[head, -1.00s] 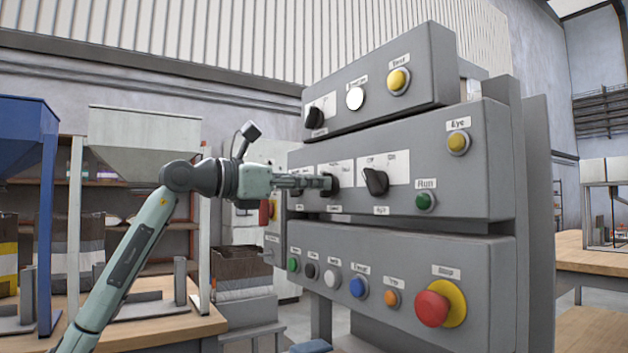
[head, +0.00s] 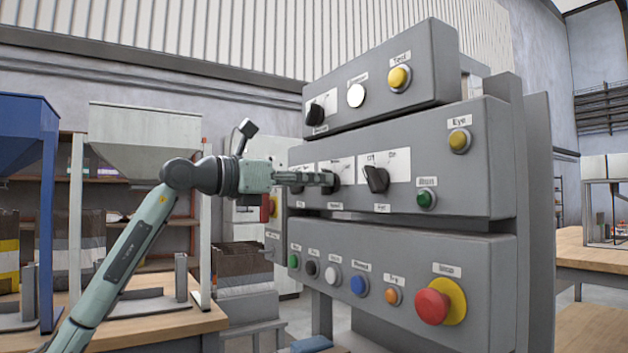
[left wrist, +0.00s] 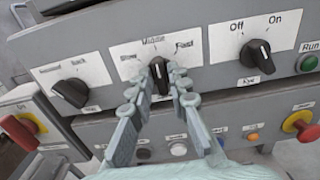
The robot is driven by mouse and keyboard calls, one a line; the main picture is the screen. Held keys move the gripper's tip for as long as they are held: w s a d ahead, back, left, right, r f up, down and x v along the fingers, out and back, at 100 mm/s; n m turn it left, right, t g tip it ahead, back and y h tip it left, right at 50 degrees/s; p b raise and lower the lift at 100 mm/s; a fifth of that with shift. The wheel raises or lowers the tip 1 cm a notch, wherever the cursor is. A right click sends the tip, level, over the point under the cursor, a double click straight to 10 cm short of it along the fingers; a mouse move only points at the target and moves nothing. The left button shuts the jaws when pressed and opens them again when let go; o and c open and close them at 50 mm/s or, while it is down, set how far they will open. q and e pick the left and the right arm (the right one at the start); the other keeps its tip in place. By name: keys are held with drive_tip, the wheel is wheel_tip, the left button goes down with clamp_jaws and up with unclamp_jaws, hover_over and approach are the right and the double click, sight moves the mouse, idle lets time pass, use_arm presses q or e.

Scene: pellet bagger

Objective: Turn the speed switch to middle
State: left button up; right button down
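The speed switch (left wrist: 160,76) is a black knob on a white plate marked Slow, Middle and Fast. Its pointer stands nearly upright, toward the Middle mark. It is partly hidden by my left gripper (left wrist: 162,74), whose fingers lie on both sides of the knob and appear closed on it. In the head view the left gripper (head: 326,181) reaches in from the left to the speed switch (head: 334,182) on the middle box, and its fingers cover part of the knob. My right gripper is in neither view.
An Off/On knob (head: 376,179) sits just right of the speed switch, and another black knob (left wrist: 70,92) sits to its left. A red stop button (head: 432,306) and several coloured buttons are on the lower box. The floor left of the panel holds a workbench (head: 180,325).

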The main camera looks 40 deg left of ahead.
use_arm(q)
drive_tip(key=shift+o, duration=1)
drive_tip(key=shift+s, duration=0.1)
drive_tip(key=v, duration=1.1)
drive_tip(key=shift+s+a, duration=0.2)
drive_tip(key=shift+s, duration=0.15)
